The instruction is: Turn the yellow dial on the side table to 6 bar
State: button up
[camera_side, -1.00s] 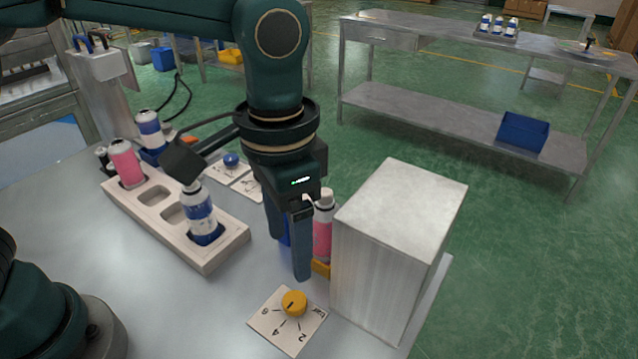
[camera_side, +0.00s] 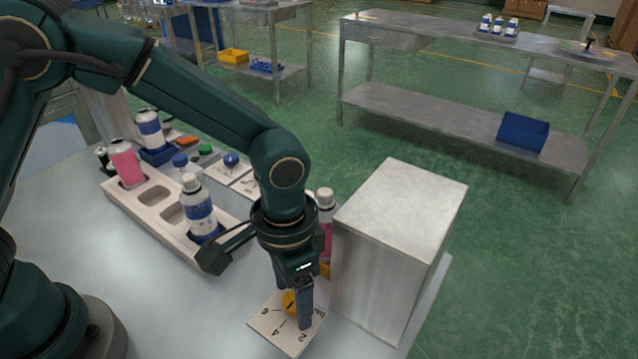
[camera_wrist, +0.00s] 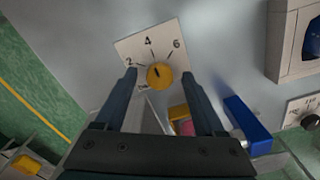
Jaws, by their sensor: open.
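The yellow dial (camera_side: 289,303) sits on a pale square plate (camera_side: 267,330) at the front of the side table, partly hidden by my finger. In the wrist view the dial (camera_wrist: 159,76) is fully visible, and its plate (camera_wrist: 122,46) reads 2, 4 and 6 around it. The dial's small dark mark points up and slightly left, roughly toward the 4. My gripper (camera_wrist: 159,79) points down and is open, one fingertip on each side of the dial. Gaps show between fingertips and dial; I cannot tell their exact height.
A metal box (camera_side: 380,255) stands close right of my gripper. A pink bottle (camera_side: 326,225) stands behind it. A pale rack (camera_side: 130,205) with bottles lies to the left. A blue knob (camera_side: 231,159) sits on another plate behind. Bare tabletop lies front left.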

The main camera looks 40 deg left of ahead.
aim_at(293, 299)
grip_shut()
jog(key=m, duration=0.4)
jog(key=shift+m, duration=0.4)
jog(key=m, duration=0.4)
jog(key=shift+w+m, duration=0.1)
jog(key=shift+m, duration=0.6)
grip_release()
jog(key=shift+r, duration=0.1)
jog(key=shift+r, duration=2.55)
